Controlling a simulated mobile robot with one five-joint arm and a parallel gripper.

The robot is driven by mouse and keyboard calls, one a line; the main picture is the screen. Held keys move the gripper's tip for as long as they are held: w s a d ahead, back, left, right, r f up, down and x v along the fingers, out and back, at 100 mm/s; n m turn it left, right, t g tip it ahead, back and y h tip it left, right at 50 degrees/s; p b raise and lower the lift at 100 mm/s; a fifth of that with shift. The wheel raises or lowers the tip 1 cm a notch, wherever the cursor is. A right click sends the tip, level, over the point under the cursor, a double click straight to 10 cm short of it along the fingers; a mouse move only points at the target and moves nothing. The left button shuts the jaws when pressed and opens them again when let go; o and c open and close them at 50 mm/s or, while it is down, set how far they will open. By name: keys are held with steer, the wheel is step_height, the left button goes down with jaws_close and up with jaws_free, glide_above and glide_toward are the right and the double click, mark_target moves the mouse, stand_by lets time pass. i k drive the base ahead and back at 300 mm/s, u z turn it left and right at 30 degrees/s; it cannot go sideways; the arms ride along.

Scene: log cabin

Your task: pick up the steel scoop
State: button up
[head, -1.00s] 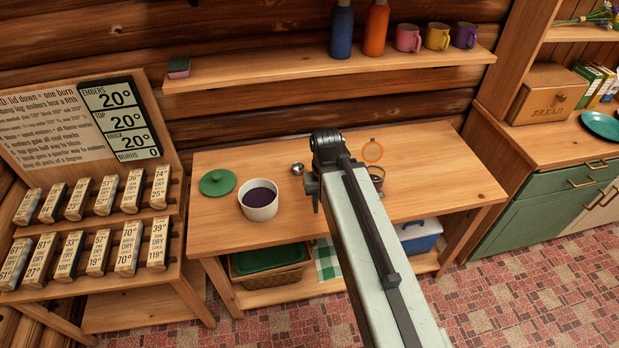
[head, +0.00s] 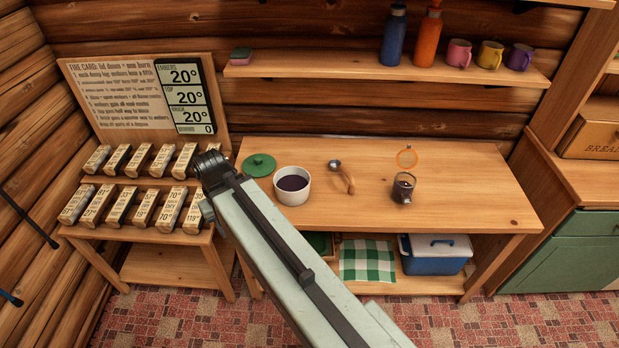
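The steel scoop (head: 335,165) lies on the wooden table (head: 470,185), its round metal bowl toward the back and its curved wooden handle toward the front.
The white pot (head: 292,186) stands beside a green lid (head: 258,165). A wall shelf (head: 380,72) holds bottles and mugs. The table's right part is clear.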

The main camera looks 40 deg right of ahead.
mark_target(335, 164)
steer(key=u, duration=2.5)
steer(key=k, duration=1.55)
steer(key=z, duration=0.3)
